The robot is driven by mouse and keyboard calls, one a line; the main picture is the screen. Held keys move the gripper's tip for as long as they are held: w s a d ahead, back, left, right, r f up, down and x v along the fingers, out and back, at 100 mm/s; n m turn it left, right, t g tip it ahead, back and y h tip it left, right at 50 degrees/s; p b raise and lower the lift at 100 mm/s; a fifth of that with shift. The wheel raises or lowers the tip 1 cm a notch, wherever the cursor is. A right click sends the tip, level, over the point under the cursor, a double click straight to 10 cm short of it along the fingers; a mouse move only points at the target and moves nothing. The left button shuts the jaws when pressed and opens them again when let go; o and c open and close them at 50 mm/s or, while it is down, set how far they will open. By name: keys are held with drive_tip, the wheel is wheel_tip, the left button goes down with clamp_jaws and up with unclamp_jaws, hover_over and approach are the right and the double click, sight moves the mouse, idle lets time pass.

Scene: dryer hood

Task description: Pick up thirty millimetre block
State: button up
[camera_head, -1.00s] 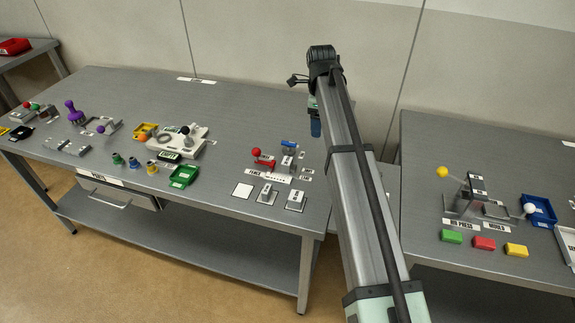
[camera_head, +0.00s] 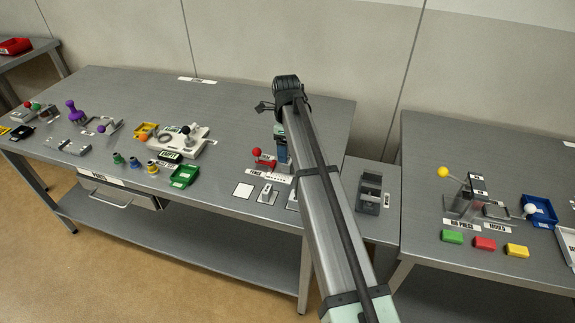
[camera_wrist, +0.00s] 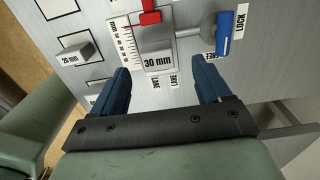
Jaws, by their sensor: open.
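In the wrist view, the grey block marked 30 mm (camera_wrist: 158,62) lies in a fixture with a printed scale, just below a red part (camera_wrist: 149,11). My gripper (camera_wrist: 162,86) is open and empty, its blue fingers apart to the left and right of the block, nearer the camera. I see no contact. In the head view my gripper (camera_head: 282,155) hangs over the fixture near the table's front right corner, and the 30 mm block cannot be made out there.
A smaller block marked 20 mm (camera_wrist: 78,53) sits left of the fixture. A blue lock lever (camera_wrist: 225,33) stands close to the right finger. A red-knobbed part (camera_head: 264,158) is beside my gripper. A grey holder (camera_head: 370,192) stands to the right.

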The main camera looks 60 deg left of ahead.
sight(288, 165)
drive_tip(key=shift+d+f, duration=0.15)
drive_tip(key=shift+f, duration=1.3)
drive_tip(key=shift+d+f, duration=0.15)
drive_tip(key=shift+f, duration=1.3)
drive_tip(key=shift+c, duration=0.3)
drive_tip(key=c, duration=1.1)
drive_tip(key=shift+o, duration=0.2)
drive_tip(key=shift+r, duration=0.1)
